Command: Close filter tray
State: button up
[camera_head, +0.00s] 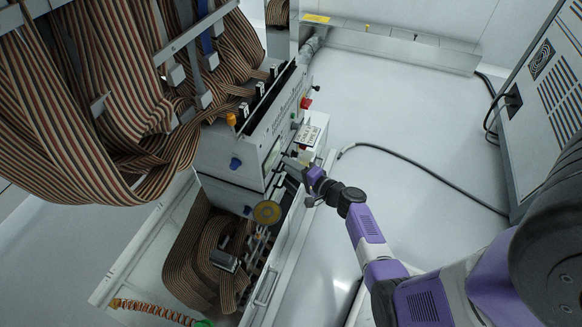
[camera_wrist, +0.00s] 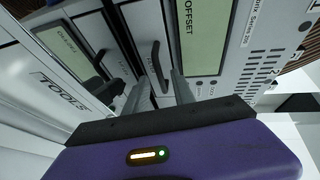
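My gripper (camera_head: 296,166) is at the front of a white machine (camera_head: 235,152) in the head view, beside its green display. In the wrist view its two grey fingers (camera_wrist: 157,88) are apart, with a dark curved handle (camera_wrist: 156,68) showing between them. I cannot tell whether they touch it. A second dark handle (camera_wrist: 97,60) is at the left, near a smaller green display (camera_wrist: 68,50). No label in view reads filter tray, so I cannot tell for certain which part it is.
Striped ribbon cables (camera_head: 110,95) hang at the upper left. Below the machine, an open bay holds more ribbon cable (camera_head: 195,265), with a metal handle (camera_head: 267,287) on its edge. A black cable (camera_head: 430,175) crosses the white floor. A grey cabinet (camera_head: 550,90) stands at the right.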

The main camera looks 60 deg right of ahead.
jog(key=p+v, duration=0.2)
jog(key=v, duration=0.5)
jog(key=shift+s, duration=0.4)
dwell(0.4)
